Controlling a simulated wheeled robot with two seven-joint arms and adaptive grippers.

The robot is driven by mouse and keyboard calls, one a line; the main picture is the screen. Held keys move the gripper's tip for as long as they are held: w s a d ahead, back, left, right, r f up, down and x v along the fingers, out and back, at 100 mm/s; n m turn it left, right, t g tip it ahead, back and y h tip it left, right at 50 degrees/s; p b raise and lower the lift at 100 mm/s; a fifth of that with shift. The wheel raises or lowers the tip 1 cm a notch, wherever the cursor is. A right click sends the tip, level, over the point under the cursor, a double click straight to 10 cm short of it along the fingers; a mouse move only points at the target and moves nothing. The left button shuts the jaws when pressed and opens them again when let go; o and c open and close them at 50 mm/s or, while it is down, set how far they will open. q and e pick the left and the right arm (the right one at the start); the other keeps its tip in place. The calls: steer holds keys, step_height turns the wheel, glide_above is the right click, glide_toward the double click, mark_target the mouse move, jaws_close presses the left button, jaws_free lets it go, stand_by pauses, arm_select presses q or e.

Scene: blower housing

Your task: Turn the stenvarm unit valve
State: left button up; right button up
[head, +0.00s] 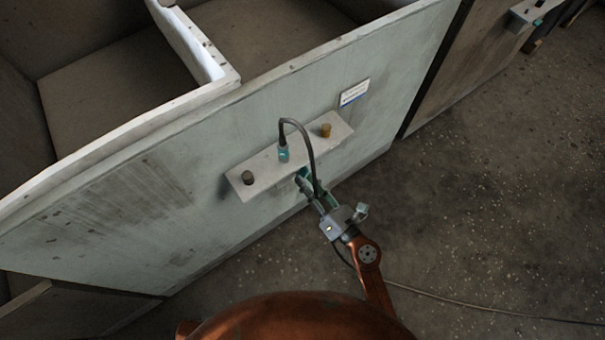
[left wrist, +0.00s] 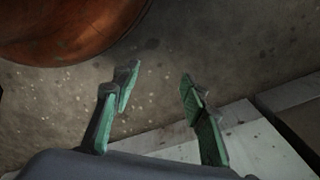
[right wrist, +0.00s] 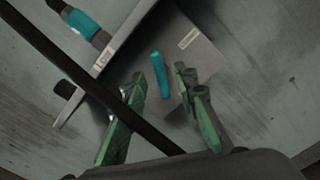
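A pale bracket plate (head: 265,172) projects from the blower housing's grey-green wall. It carries a dark knob (head: 248,178), a teal fitting (head: 284,154) with a black hose, and a brass-coloured knob (head: 326,130). A teal handle (right wrist: 160,75) shows below the bracket in the right wrist view; I take it for the valve handle. My right gripper (right wrist: 160,78) is open, and the handle appears between its fingertips with gaps on both sides. In the head view the right gripper (head: 304,179) is at the bracket's lower edge. My left gripper (left wrist: 158,82) is open and empty.
The black hose (head: 309,150) arches over the bracket and crosses in front of the right gripper in the right wrist view. A label (head: 354,92) sits on the wall. A cable (head: 470,303) lies on the floor; the floor at right is otherwise mostly clear.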

mark_target(304, 178)
steer(key=shift+x, duration=1.7)
jaws_close()
